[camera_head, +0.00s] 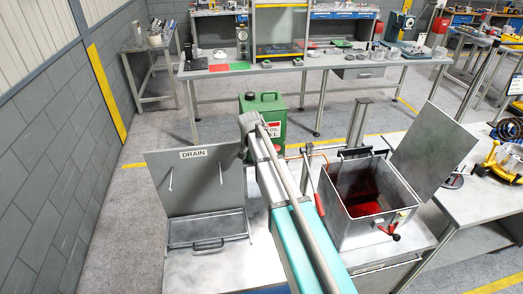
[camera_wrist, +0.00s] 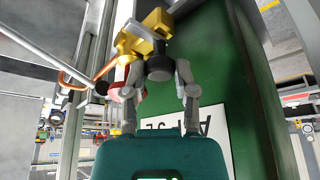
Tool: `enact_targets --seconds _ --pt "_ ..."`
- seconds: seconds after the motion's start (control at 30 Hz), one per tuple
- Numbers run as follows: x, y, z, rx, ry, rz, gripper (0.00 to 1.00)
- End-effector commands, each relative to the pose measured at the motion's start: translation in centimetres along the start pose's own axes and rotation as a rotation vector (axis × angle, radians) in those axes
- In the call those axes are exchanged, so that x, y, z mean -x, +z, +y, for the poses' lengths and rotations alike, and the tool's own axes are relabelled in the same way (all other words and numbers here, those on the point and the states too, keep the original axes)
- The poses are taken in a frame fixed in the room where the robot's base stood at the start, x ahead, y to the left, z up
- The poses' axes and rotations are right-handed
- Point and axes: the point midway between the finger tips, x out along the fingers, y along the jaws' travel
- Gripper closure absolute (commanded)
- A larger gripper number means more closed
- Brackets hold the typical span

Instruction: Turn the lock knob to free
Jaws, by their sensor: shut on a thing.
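In the wrist view a short black knob (camera_wrist: 159,68) sits under a gold-coloured block (camera_wrist: 156,22). My gripper (camera_wrist: 159,75) has one grey finger on each side of the knob and is shut on it. A gold fitting (camera_wrist: 126,46) with a copper-coloured bent pipe lies just left of the knob. A red and white part shows partly behind the left finger. I cannot read the knob's turn position. In the head view my arm reaches toward the green container (camera_head: 271,108), and its wrist hides the knob and fingers.
A green surface (camera_wrist: 235,75) with a white label stands close behind my gripper. In the head view a DRAIN panel (camera_head: 198,185) stands left of my arm. An open metal box (camera_head: 367,218) with a red interior and red-tipped handle is on the right. A long workbench (camera_head: 320,60) stands behind.

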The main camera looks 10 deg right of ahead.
Motion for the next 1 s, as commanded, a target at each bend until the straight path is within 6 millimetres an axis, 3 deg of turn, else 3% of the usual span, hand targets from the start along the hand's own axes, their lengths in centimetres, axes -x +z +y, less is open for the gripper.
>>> enact_targets --seconds 0.47,0.5,0.63,1.0 --pt "-0.01 0.14 0.05 -0.018 0.008 -0.004 1.00" --pt "-0.01 0.14 0.05 -0.017 0.008 -0.004 0.56" --pt "-0.01 0.10 0.04 -0.017 0.007 -0.003 0.32" --pt "-0.01 0.03 0.02 -0.016 0.007 -0.001 0.30"
